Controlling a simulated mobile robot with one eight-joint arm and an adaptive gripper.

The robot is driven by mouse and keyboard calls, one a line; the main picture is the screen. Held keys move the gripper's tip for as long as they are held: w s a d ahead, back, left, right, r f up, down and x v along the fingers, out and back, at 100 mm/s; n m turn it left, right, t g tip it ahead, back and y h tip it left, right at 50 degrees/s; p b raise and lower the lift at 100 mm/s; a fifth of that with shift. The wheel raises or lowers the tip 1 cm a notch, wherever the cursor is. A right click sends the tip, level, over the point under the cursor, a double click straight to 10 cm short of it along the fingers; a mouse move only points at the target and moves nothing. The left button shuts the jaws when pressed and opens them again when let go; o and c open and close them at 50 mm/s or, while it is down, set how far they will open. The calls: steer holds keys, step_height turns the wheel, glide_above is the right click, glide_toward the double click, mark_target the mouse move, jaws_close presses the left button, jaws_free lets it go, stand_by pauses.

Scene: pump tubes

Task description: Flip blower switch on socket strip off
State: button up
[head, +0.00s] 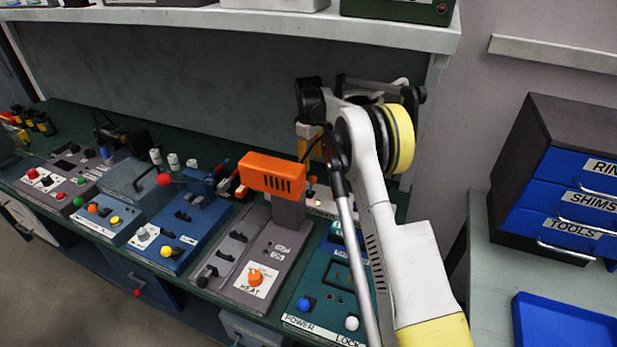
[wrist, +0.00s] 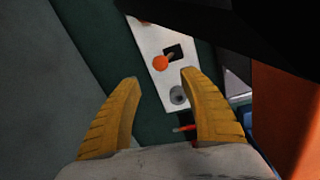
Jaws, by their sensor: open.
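The white socket strip (wrist: 150,37) shows between and beyond my fingers in the wrist view. It carries an orange-tipped switch lever (wrist: 161,63) in a dark slot and a grey round part (wrist: 178,95). In the head view the strip (head: 322,203) lies at the back of the bench, partly hidden by my arm, with the orange lever tip (head: 312,180) visible. My gripper (wrist: 161,78) is open and empty, its yellow fingers apart on either side of the lever's line of sight. In the head view my gripper (head: 308,133) is above the strip, partly hidden. The lever's label is not readable.
An orange blower housing (head: 272,174) stands on the grey HEAT panel, close left of my gripper. A teal POWER/LOCK panel (head: 318,318) lies in front. The back wall (head: 200,85) and a shelf (head: 300,31) bound the space. Blue drawers (head: 570,190) stand right.

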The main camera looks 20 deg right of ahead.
mark_target(312, 177)
steer(key=f, duration=0.3)
steer(key=f+b, duration=0.1)
steer(key=f, duration=0.2)
steer(key=f+b, duration=0.1)
steer(key=f, duration=0.2)
steer(key=shift+d+f, duration=0.2)
steer(key=shift+d, duration=0.05)
